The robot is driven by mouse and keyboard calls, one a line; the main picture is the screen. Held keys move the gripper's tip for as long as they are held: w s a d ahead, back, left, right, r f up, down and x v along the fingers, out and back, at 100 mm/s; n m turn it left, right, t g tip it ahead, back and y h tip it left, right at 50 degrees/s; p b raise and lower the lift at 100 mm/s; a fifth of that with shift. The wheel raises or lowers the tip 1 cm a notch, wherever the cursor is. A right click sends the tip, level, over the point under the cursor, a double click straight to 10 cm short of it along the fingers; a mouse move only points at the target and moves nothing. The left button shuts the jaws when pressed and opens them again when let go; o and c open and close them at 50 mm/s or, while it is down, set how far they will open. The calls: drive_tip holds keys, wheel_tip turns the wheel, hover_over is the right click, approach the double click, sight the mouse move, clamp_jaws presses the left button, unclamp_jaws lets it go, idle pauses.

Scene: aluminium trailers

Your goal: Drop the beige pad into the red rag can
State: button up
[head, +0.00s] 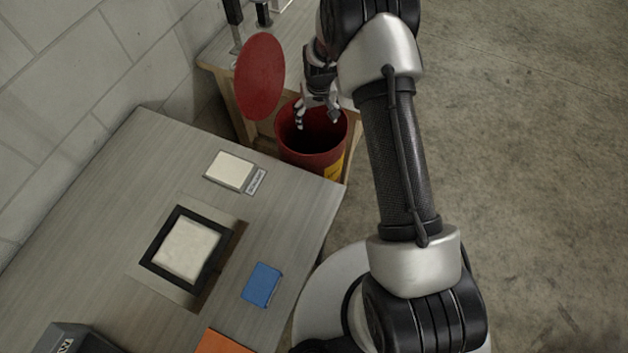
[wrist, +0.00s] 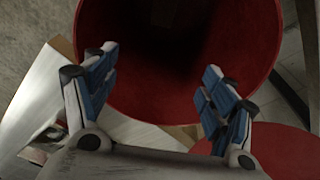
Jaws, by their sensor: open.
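The red rag can (head: 308,158) stands past the right far corner of the grey table, its red round lid (head: 259,77) raised open. My gripper (head: 318,116) is at the can's mouth, pointing down into it. In the wrist view my gripper (wrist: 160,72) has its blue-padded fingers spread with nothing between them, over the can's open mouth (wrist: 250,40). The can's inside is dark and I cannot see what lies at its bottom. A pale cream slab (head: 230,170) beside a small label lies on the table; I cannot tell whether it is the beige pad.
A pale square in a black frame (head: 157,253) lies on the grey table (head: 120,165), with a blue pad (head: 262,285) and an orange piece (head: 222,342) nearer. A dark grey box (head: 72,340) is at the lower left. A block wall runs along the left; open floor lies right.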

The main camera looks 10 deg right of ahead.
wheel_tip(320, 180, up, 12)
drive_tip(key=s, duration=0.1)
drive_tip(key=shift+s, duration=0.4)
idle(0.5)
